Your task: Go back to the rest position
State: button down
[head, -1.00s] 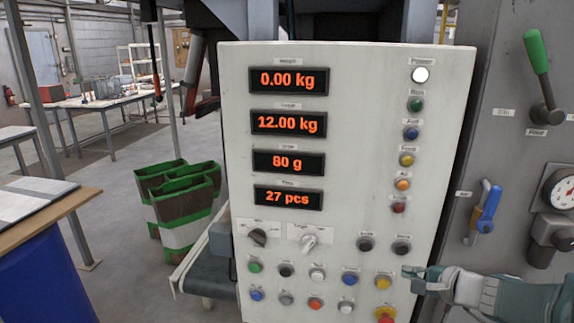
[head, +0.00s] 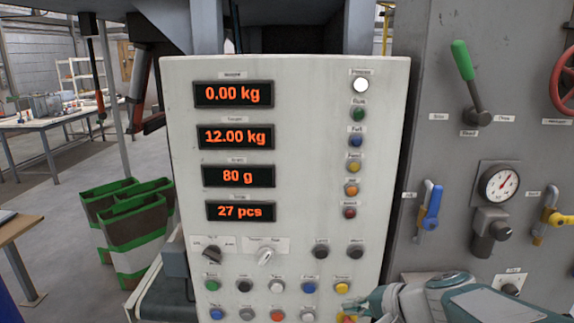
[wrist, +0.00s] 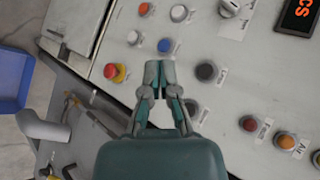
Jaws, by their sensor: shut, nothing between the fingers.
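My gripper (wrist: 159,72) is shut and empty in the wrist view, with its fingertips together in front of the lower buttons of the control panel. In the head view my gripper (head: 350,311) shows at the bottom, over the lower right corner of the white control panel (head: 310,130). I cannot tell if its tips touch the panel. The red emergency button on a yellow base (wrist: 116,72) lies left of the fingers in the wrist view. A blue button (wrist: 164,46) shows just beyond the fingertips.
The panel's displays read 0.00 kg, 12.00 kg, 80 g and 27 pcs. A grey cabinet on the right carries a green lever (head: 463,62), a gauge (head: 502,184) and a blue valve handle (head: 432,206). Green-and-brown bags (head: 131,224) stand left on open floor.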

jog(key=s+d+n+h, duration=0.2)
jog(key=s+n+h, duration=0.2)
jog(key=s, duration=0.4)
jog(key=s+d+r+n+g+h, duration=0.1)
jog(key=s+n+h, duration=0.3)
jog(key=s, duration=0.4)
jog(key=shift+s+d+n, duration=0.35)
jog(key=shift+d+n, duration=0.05)
jog(key=shift+d, duration=0.2)
